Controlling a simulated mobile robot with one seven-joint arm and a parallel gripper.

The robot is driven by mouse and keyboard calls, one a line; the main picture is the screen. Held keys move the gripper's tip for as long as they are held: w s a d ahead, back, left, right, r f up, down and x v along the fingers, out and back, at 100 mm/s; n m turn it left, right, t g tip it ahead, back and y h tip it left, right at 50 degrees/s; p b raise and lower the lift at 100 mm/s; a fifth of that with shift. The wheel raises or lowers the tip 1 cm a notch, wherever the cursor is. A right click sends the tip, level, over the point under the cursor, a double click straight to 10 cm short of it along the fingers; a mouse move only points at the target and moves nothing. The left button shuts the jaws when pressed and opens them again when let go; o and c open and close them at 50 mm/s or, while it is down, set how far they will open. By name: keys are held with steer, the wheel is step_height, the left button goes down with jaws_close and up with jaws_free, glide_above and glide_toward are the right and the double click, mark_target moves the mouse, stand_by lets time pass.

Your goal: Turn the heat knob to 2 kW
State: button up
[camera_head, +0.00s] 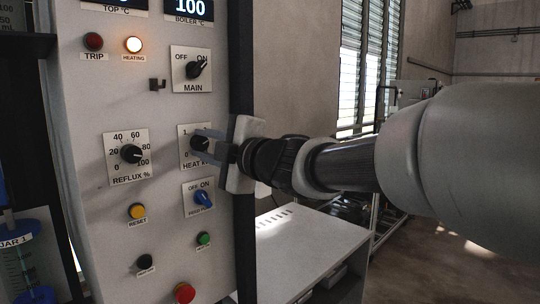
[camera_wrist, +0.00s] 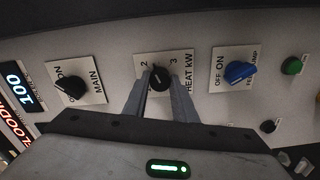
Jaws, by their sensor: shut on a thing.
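The heat knob (camera_head: 197,143) is a black knob on a white plate labelled HEAT kW, on the pale control panel. In the head view, 0 and 1 show at the plate's left. The wrist view shows the same knob (camera_wrist: 160,79) with 2 and 3 beside it. My gripper (camera_head: 207,144) reaches in from the right, and its fingers are shut on the knob, one on each side. They also show in the wrist view (camera_wrist: 161,88). The fingers cover part of the dial in both views, and I cannot tell surely which number the pointer faces.
The MAIN switch (camera_head: 196,69) is above, and the blue-handled OFF/ON switch (camera_head: 203,199) is close below. The reflux knob (camera_head: 131,153) is to the left. A small hook (camera_head: 157,84) juts out above. The heating lamp (camera_head: 133,44) glows. A white bench (camera_head: 300,250) stands below my arm.

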steer(key=shift+n+b, duration=1.3)
steer(key=shift+n, duration=0.8)
steer(key=o, duration=1)
steer(key=shift+o, duration=0.2)
steer(key=p+v, duration=0.1)
steer(key=v, duration=1.6)
steer(key=shift+s+p, duration=0.2)
steer(key=shift+p, duration=0.2)
steer(key=shift+d, duration=0.1)
